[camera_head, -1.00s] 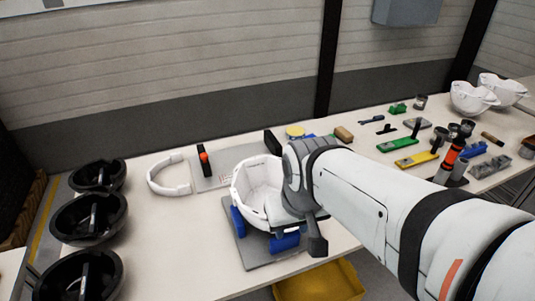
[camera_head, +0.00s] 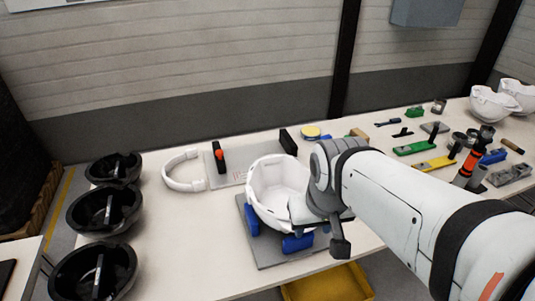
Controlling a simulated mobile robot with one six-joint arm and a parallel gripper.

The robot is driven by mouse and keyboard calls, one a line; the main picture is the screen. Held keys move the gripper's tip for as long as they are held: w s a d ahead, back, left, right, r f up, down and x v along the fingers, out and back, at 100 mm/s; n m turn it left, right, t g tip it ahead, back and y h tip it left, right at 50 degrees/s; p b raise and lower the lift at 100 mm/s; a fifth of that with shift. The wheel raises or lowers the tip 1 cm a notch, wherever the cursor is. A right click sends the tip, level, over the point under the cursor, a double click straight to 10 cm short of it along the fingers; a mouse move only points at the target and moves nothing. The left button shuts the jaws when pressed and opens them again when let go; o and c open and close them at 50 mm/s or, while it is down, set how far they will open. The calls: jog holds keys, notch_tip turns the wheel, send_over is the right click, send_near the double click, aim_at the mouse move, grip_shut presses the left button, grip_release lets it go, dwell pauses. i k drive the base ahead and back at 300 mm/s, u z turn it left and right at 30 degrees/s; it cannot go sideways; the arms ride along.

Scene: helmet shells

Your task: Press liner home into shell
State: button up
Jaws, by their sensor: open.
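A white helmet shell (camera_head: 268,190) sits open side up in a grey fixture (camera_head: 262,247) with blue pads (camera_head: 297,243). The visible part of its inside is white, with no dark liner showing there. Three black bowl-shaped pieces, apparently liners, each with a bar across, stand at the left: far (camera_head: 113,168), middle (camera_head: 104,209) and near (camera_head: 92,270). My gripper (camera_head: 338,238) is at the right side of the shell, mostly hidden by my wrist. It is open, and I see nothing held. My wrist covers the shell's right part.
A white curved band (camera_head: 183,171) lies behind the shell, beside a grey plate (camera_head: 228,164) with an orange-topped black post (camera_head: 219,153). Green (camera_head: 414,147) and yellow (camera_head: 434,164) tools and two white shells (camera_head: 492,103) stand at the right. A yellow bin (camera_head: 328,283) is below the table edge.

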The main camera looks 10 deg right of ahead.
aim_at(272, 179)
jog(key=u, duration=1.65)
jog(key=k, duration=0.6)
jog(key=u, duration=0.5)
jog(key=i, duration=1.25)
jog(key=z, duration=0.1)
